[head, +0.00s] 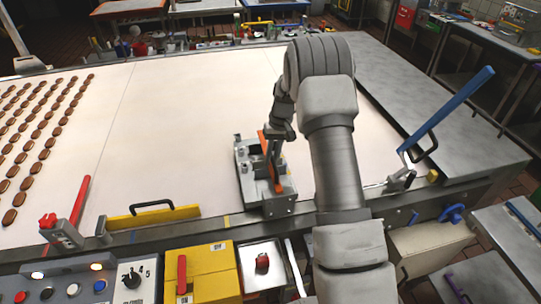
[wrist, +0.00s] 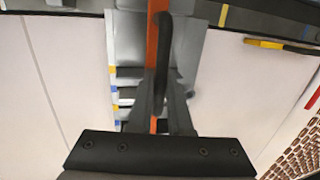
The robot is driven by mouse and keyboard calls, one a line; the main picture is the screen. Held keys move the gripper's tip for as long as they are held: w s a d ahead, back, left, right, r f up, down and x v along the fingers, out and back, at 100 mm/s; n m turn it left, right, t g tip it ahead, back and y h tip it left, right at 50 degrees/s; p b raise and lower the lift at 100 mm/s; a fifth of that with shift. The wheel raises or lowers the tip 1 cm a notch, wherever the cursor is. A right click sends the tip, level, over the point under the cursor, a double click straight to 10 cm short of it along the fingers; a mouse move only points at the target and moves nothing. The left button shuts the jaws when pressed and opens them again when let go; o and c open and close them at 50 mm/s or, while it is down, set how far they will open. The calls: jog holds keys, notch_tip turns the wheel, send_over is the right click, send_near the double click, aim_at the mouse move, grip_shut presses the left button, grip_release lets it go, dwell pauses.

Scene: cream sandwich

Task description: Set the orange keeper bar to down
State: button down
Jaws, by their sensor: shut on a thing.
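The orange keeper bar (head: 275,176) is on a grey metal fixture (head: 279,206) at the front edge of the white belt table. The bar is long and narrow and runs along the fixture's length in the head view. The fingers and my arm hide part of the bar and fixture. I cannot tell the bar's exact tilt.
A blue lever (head: 455,107) stands raised to the right, and a red lever (head: 80,200) stands to the left. A yellow bar with a black handle (head: 153,216) lies near the front edge. Rows of brown biscuits (head: 36,134) lie far left. The belt's middle is clear.

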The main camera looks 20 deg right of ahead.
jog(key=shift+s+f, duration=0.15)
jog(key=shift+f, duration=0.15)
jog(key=c, duration=0.8)
grip_release()
jog(key=shift+c, duration=0.2)
jog(key=shift+r, duration=0.1)
jog(key=shift+r, duration=0.1)
jog(key=b+v, duration=0.2)
jog(key=v, duration=1.5)
jog(key=shift+w, duration=0.25)
jog(key=shift+d+r, duration=0.1)
jog(key=shift+d, duration=0.05)
